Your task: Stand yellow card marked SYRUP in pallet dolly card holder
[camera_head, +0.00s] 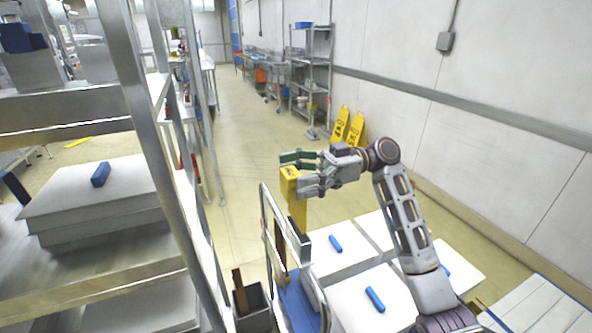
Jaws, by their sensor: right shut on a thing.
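My right gripper (296,170) reaches in from the right and is shut on the yellow card (297,208). The card hangs upright below the fingers, above the near end of a blue-decked dolly (293,311) with a metal push frame (264,215). Any marking on the card is too small to read. I cannot clearly make out the card holder; dark upright parts (304,247) stand just below the card, and I cannot tell whether the card touches them. My left gripper is not in view.
White boxes with blue bars (375,299) lie right of the dolly, under my right arm. A metal rack (150,135) with a white stack (88,196) fills the left. A grey bin (256,308) stands beside the dolly. Yellow floor signs (355,130) stand by the wall.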

